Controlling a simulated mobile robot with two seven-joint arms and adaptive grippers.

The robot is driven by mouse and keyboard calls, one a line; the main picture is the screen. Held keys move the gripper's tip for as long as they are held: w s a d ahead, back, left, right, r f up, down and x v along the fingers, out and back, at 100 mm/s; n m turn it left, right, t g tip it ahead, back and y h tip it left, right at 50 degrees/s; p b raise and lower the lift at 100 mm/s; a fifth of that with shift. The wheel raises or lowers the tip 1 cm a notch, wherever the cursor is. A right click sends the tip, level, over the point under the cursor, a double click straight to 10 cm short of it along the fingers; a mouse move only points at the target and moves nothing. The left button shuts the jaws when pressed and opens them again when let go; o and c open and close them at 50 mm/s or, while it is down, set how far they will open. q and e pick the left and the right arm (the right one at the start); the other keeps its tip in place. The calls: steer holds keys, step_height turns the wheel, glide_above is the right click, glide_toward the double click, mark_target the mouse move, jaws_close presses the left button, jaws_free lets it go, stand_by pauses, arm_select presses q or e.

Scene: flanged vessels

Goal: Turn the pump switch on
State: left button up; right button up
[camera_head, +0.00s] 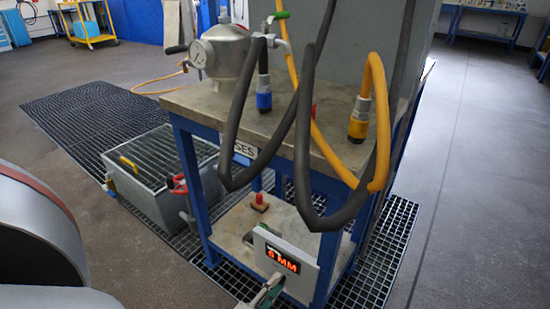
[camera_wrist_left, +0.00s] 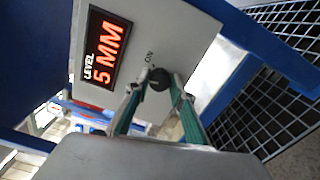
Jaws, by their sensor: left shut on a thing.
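The pump switch is a dark round knob (camera_wrist_left: 158,79) on a light grey control panel (camera_wrist_left: 185,25). An "ON" label stands beside the knob in the left wrist view. My left gripper (camera_wrist_left: 160,84) is shut on the knob, with one finger on each side of it. In the head view the panel (camera_head: 304,257) is at the bottom middle, low on the blue-framed stand, and my left gripper (camera_head: 270,290) is at its lower front. The knob is hidden there. The panel's red display (camera_wrist_left: 105,47) reads "LEVEL 5 MM". My right gripper is not in view.
Dark hoses (camera_head: 236,115) and a yellow hose (camera_head: 333,155) hang in front of the stand's table (camera_head: 190,100). A metal vessel with a gauge (camera_head: 222,48) stands on it. A grey bin (camera_head: 150,178) is at left. The floor at right (camera_head: 465,180) is clear.

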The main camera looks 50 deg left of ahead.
arm_select(q)
steer(key=shift+f+m+p, duration=0.1)
steer(key=shift+m+p, duration=0.55)
steer(key=shift+m, duration=4.45)
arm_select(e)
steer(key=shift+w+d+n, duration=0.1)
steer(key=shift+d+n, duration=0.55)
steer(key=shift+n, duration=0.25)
arm_select(q)
steer(key=o, duration=1.1)
steer(key=shift+s, duration=0.1)
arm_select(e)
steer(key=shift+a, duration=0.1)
arm_select(q)
steer(key=v, duration=0.7)
steer(key=shift+s, duration=0.2)
